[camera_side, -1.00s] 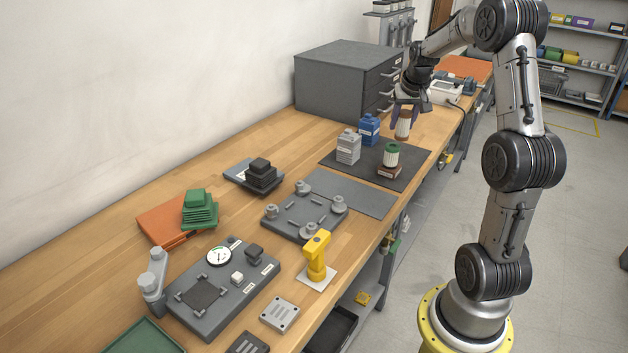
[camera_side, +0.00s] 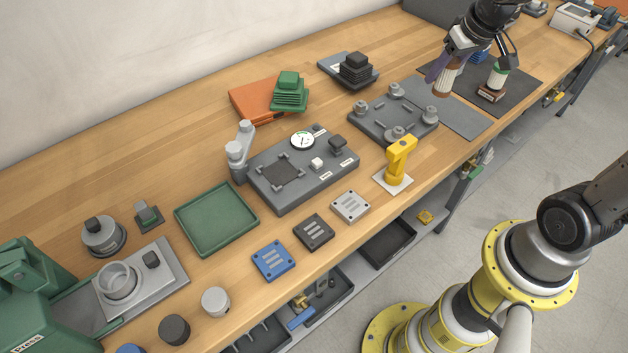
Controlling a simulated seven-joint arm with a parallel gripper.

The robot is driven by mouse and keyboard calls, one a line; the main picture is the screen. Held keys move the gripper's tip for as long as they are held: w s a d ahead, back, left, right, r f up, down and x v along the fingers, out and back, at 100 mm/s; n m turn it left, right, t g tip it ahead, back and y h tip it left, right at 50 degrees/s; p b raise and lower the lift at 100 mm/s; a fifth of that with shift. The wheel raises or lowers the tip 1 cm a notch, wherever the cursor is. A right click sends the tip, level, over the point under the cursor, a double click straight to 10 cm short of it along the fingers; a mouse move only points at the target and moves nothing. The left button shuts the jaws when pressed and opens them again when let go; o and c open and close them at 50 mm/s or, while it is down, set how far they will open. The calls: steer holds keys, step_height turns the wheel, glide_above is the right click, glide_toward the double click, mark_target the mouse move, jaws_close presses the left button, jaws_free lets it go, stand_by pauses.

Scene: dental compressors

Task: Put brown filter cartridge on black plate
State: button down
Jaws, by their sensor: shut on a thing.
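A brown filter cartridge (camera_side: 441,86) with a paler upper part is between the fingers of my gripper (camera_side: 447,70), which is shut on it. The cartridge hangs slightly tilted, and in the picture it overlaps the right end of the grey fixture and the grey mat. Its upper end is partly hidden by the fingers. A small square black plate (camera_side: 314,232) with light slots lies flat near the table's front edge, between a blue plate (camera_side: 273,260) and a grey plate (camera_side: 351,206). The top of the black plate is bare. My gripper is well up and right of it.
A yellow upright tool (camera_side: 401,158) and a grey fixture with posts (camera_side: 378,125) stand between my gripper and the plates. A gauge block (camera_side: 287,174) and a green tray (camera_side: 216,218) lie left of the plates. A green-and-white cartridge (camera_side: 497,76) stands right of my gripper.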

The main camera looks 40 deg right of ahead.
steer(key=s+a+n, duration=0.1)
steer(key=a+n, duration=0.1)
steer(key=a, duration=0.3)
steer(key=s+a+n+y, duration=0.1)
steer(key=s+a+n, duration=0.1)
steer(key=a, duration=0.4)
steer(key=s+a+n+y, duration=0.1)
steer(key=a, duration=0.4)
steer(key=shift+s+a+r+n, duration=0.3)
steer(key=shift+s+r+n, duration=0.05)
steer(key=shift+n, duration=0.05)
steer(key=s+a+r+n+g+y, duration=0.1)
steer(key=s+a+r+n+y, duration=0.1)
steer(key=s+a+n, duration=0.7)
steer(key=m, duration=0.3)
glide_toward(297, 229)
steer(key=shift+w+a, duration=0.15)
steer(key=shift+w, duration=0.15)
steer(key=shift+w+a+f, duration=0.25)
steer(key=shift+w+f, duration=0.05)
steer(key=shift+f, duration=0.15)
steer(key=shift+w+a+f, duration=0.1)
steer(key=shift+w+f, duration=0.05)
steer(key=shift+f, duration=1.6)
steer(key=shift+f, duration=0.1)
steer(key=shift+c, duration=1.9)
jaws_free()
